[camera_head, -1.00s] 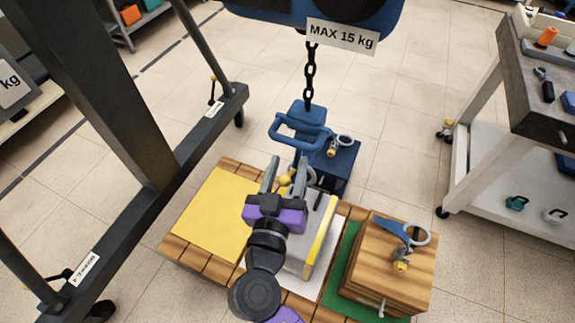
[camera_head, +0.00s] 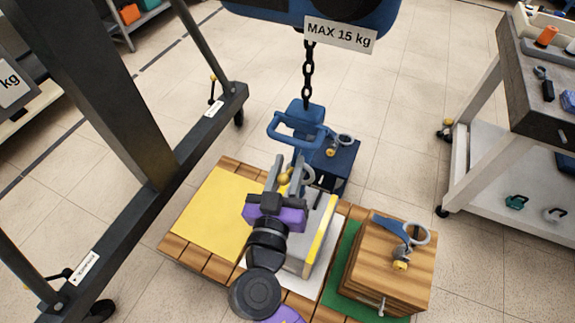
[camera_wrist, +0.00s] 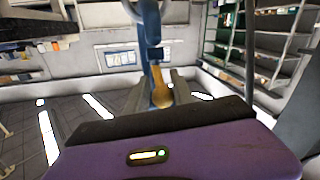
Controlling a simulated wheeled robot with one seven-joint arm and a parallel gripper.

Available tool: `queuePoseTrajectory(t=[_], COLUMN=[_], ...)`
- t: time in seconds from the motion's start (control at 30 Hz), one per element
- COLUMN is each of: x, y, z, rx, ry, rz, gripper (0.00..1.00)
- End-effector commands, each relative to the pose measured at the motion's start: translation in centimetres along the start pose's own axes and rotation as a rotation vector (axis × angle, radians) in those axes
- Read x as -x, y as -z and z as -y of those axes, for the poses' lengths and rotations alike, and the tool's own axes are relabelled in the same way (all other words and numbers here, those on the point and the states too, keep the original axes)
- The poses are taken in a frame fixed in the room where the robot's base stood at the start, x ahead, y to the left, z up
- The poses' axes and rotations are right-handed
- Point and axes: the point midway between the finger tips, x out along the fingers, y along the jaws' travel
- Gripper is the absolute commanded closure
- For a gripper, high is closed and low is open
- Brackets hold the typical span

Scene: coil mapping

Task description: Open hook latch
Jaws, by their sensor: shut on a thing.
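The blue hook (camera_head: 300,125) hangs from a dark chain (camera_head: 309,75) under the hoist body with the "MAX 15 kg" label. Its gold knob-like latch part (camera_head: 284,179) sits low on the hook, between my fingers. My gripper (camera_head: 283,170) points up and away, shut on this gold latch part. In the wrist view the gold part (camera_wrist: 161,92) shows between the two grey fingertips, with the blue hook (camera_wrist: 150,30) rising above it. The hook's lower end is partly hidden by my gripper. A grey ring (camera_head: 306,176) shows just right of the fingers.
A grey block with a yellow stripe (camera_head: 322,232) stands right beside my gripper. A dark blue block (camera_head: 337,158) with a ring is behind. A wooden block (camera_head: 385,272) stands on a green mat. The yellow mat (camera_head: 208,213) is bare. Hoist frame legs (camera_head: 150,160) stand left.

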Motion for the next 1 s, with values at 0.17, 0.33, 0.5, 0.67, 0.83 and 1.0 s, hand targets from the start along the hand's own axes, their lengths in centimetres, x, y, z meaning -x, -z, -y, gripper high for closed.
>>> queuePoseTrajectory(t=[0.17,0.33,0.5,0.67,0.83,1.0], x=[0.22,0.25,0.27,0.29,0.31,0.41], y=[-0.18,-0.20,-0.23,-0.25,-0.26,0.13], z=[0.38,0.42,0.46,0.49,0.53,1.01], rx=[0.001,0.001,0.001,0.001,0.001,-0.003], ry=[0.011,0.012,0.013,0.014,0.015,0.019], rz=[0.002,0.002,0.002,0.003,0.003,0.017], gripper=[1.00,1.00,1.00,1.00,1.00,1.00])
